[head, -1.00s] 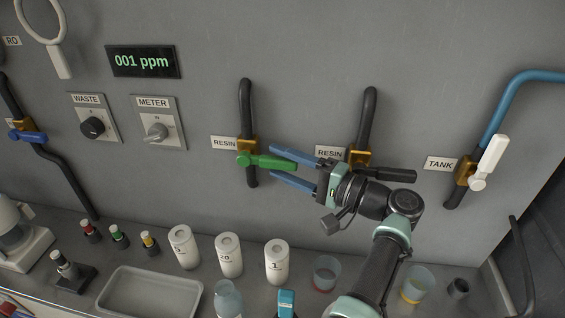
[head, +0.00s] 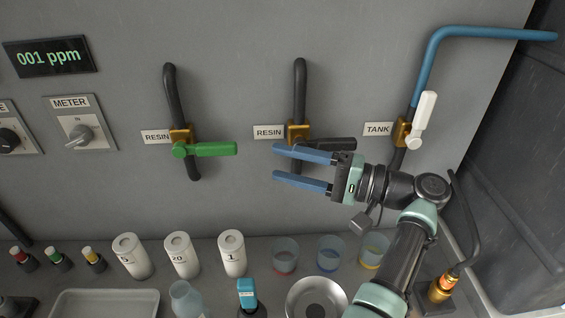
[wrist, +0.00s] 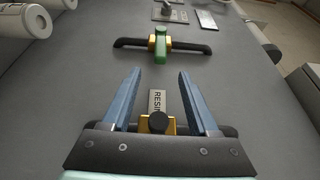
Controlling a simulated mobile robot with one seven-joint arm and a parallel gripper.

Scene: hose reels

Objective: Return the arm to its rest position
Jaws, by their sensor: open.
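My gripper (head: 274,163) has two blue fingers, spread apart with nothing between them. In the head view it is in front of the wall, just below the black-handled resin valve (head: 297,132), and points left. The gripper partly covers this valve's pipe and black handle. The green-handled resin valve (head: 207,149) is further left, its handle level and pointing right, clear of the fingertips. In the wrist view the fingers (wrist: 156,75) are parallel and apart, with the green handle (wrist: 161,55) beyond them and a resin label (wrist: 157,101) between them in the picture.
The tank valve (head: 403,132) with a raised white handle is to the right, near my arm. Below, a counter holds white containers (head: 182,256), several cups (head: 331,252), a steel bowl (head: 316,297) and a tray (head: 104,303). A display (head: 49,56) reads 001 ppm.

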